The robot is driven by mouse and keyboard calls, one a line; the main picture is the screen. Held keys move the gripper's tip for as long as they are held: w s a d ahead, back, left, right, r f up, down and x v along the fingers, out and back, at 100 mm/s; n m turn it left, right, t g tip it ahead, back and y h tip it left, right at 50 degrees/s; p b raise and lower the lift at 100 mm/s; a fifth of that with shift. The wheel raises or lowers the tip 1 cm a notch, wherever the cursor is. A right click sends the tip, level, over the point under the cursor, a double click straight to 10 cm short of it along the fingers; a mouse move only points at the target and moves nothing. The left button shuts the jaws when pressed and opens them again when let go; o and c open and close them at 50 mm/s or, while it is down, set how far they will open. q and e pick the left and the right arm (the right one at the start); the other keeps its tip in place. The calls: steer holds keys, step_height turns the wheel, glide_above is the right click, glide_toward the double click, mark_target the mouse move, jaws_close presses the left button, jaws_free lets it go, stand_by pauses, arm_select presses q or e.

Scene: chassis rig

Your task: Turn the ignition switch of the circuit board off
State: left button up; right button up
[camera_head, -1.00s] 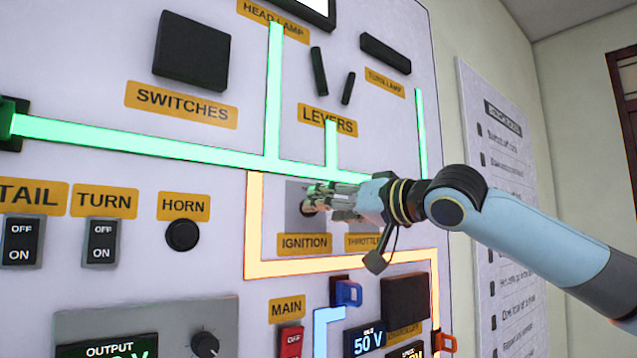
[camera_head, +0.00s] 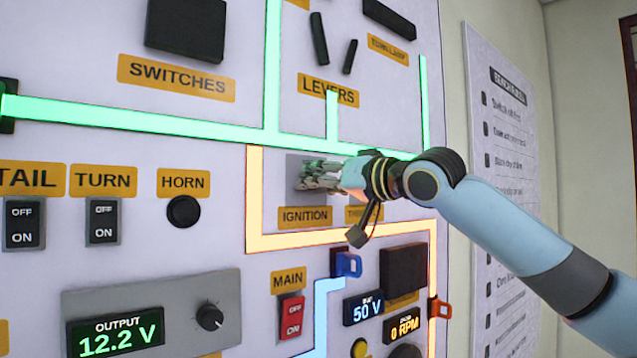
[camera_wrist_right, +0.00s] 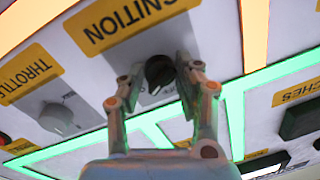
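The ignition switch is a dark round knob (camera_wrist_right: 160,73) on a grey plate (camera_head: 293,181) above the yellow IGNITION label (camera_head: 305,216). In the head view my right gripper (camera_head: 318,176) reaches in from the right and covers the knob. In the right wrist view the two fingers of my right gripper (camera_wrist_right: 161,78) stand on either side of the knob, tips very close to it. I cannot tell whether both tips touch it. The knob's exact turn position is hard to read. My left gripper is not in view.
A grey throttle knob (camera_wrist_right: 62,119) is beside the ignition knob. The horn button (camera_head: 184,211) is to the left, and the red MAIN switch (camera_head: 292,316) is below. The two levers (camera_head: 320,38) are above my right gripper. An output display (camera_head: 116,337) reads 12.2 V.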

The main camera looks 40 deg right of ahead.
mark_target(308, 130)
steer(key=c, duration=0.4)
steer(key=shift+o, duration=0.2)
steer(key=shift+r+n+g+h+p, duration=0.1)
steer(key=shift+n+g+h+p, duration=0.15)
steer(key=shift+n+p, duration=2.25)
steer(key=shift+r+n+g+h+p, duration=0.15)
steer(key=shift+n+h+p, duration=0.2)
steer(key=shift+n+p, duration=2.1)
steer(key=shift+n+b, duration=0.75)
steer(key=shift+n, duration=0.2)
steer(key=o, duration=1.1)
steer(key=shift+f, duration=0.1)
steer(key=shift+o, duration=0.2)
step_height(308, 130, up, 10)
